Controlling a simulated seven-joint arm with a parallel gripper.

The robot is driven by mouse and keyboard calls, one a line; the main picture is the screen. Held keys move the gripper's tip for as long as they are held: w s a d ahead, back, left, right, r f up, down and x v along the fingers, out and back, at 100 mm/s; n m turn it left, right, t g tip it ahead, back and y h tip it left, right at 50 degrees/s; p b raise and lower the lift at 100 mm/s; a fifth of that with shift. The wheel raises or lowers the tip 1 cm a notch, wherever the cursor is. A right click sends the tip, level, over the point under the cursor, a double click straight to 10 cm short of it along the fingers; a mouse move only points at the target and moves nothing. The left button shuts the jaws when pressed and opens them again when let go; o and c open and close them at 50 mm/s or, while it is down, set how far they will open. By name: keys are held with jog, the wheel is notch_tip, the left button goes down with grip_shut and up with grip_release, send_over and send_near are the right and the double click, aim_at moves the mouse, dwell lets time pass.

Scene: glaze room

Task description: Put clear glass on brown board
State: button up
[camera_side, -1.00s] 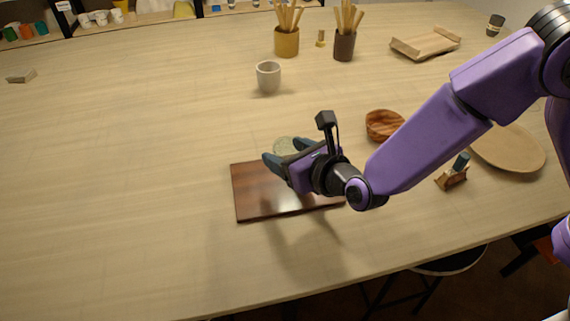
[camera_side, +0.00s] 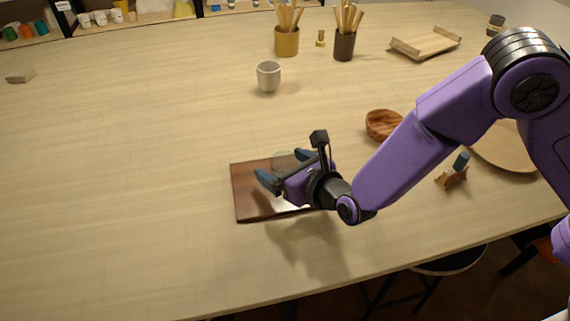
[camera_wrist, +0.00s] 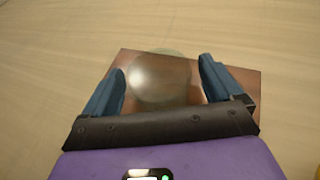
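The brown board (camera_side: 252,200) lies flat on the table in the side view, and in the wrist view the board (camera_wrist: 122,62) shows around the fingers. The clear glass (camera_side: 281,157) is at the board's far part in the side view, mostly hidden behind my gripper (camera_side: 286,168). In the wrist view the glass (camera_wrist: 160,80) looks upright over the board, its outline passing slightly beyond the far edge. My gripper (camera_wrist: 162,78) is open, its blue fingers either side of the glass with gaps visible. Contact between the glass base and board is hidden.
A wooden bowl (camera_side: 382,124) and a small holder with a blue item (camera_side: 454,174) stand right of the board, by a large plate (camera_side: 503,150). A pale cup (camera_side: 268,76) stands behind.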

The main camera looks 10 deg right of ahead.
jog(key=shift+r, duration=0.2)
jog(key=v, duration=1.2)
jog(key=shift+d, duration=0.1)
